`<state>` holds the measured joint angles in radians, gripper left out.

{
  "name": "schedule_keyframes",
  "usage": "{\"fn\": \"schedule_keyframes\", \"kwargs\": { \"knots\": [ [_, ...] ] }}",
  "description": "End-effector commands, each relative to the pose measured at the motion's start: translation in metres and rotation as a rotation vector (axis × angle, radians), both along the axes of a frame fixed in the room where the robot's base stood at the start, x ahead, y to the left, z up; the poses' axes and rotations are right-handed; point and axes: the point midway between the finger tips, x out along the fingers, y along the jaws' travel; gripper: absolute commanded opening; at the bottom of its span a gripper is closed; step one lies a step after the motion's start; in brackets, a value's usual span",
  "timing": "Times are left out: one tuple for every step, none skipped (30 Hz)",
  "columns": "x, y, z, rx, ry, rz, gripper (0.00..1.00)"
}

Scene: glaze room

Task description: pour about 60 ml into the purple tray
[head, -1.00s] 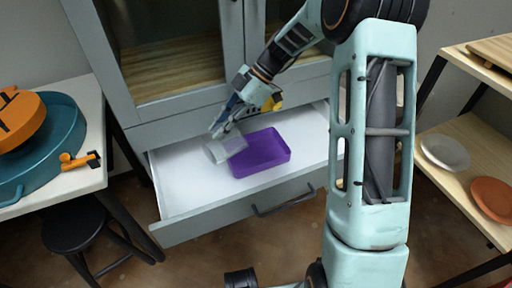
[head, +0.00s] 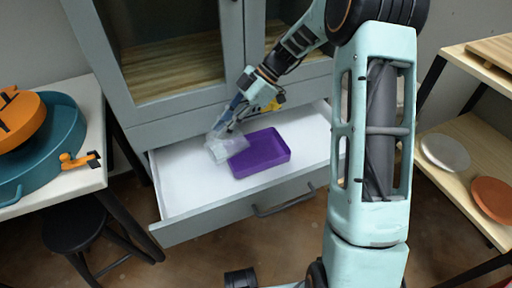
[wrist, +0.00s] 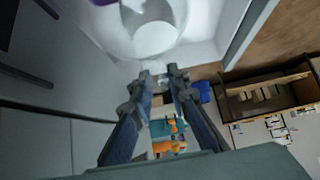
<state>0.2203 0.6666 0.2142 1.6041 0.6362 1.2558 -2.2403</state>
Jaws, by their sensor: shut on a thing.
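The purple tray (head: 262,155) lies flat in the open white drawer (head: 190,190); a corner of it shows at the top of the wrist view (wrist: 103,2). My gripper (head: 216,136) is shut on a clear, pale container (head: 230,150) just left of the tray. The container is tilted, with its mouth end toward the tray's left edge. In the wrist view the container (wrist: 150,35) is beyond my fingertips (wrist: 160,78). I cannot make out its liquid level or any stream, and the tray's visible floor looks plain purple.
The drawer front with its dark handle (head: 284,203) stands out from the grey cabinet (head: 180,120). A table with a teal basin (head: 55,150) is at left, above a black stool (head: 75,228). A shelf at right holds a pale dish (head: 445,153) and an orange dish (head: 492,197).

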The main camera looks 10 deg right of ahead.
Motion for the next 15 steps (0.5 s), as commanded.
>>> {"fn": "schedule_keyframes", "kwargs": {
  "knots": [
    [0.0005,-0.0009,0.0004,0.005,0.002,-0.001,0.00],
    [0.0004,-0.0010,0.0003,0.008,0.003,-0.001,0.00],
    [0.0005,-0.0016,0.0001,0.012,0.005,-0.001,0.00],
    [0.0007,-0.0022,0.0001,0.015,0.006,-0.001,0.00],
    [0.0006,-0.0023,0.0000,0.018,0.007,-0.001,0.00],
    [0.0009,-0.0030,-0.0003,0.021,0.008,-0.001,0.00],
    [0.0011,-0.0036,-0.0005,0.025,0.010,-0.001,0.00],
    [0.0011,-0.0037,-0.0006,0.028,0.011,-0.001,0.00],
    [0.0013,-0.0043,-0.0009,0.033,0.011,0.000,0.00],
    [0.0015,-0.0049,-0.0009,0.037,0.013,0.000,0.00],
    [0.0015,-0.0051,-0.0008,0.040,0.013,0.000,0.00],
    [0.0017,-0.0056,-0.0008,0.045,0.015,0.000,0.00],
    [0.0019,-0.0061,-0.0007,0.049,0.015,0.000,0.00],
    [0.0020,-0.0064,-0.0006,0.053,0.016,0.000,0.00],
    [0.0023,-0.0071,-0.0007,0.056,0.018,-0.002,0.00]
  ]
}}
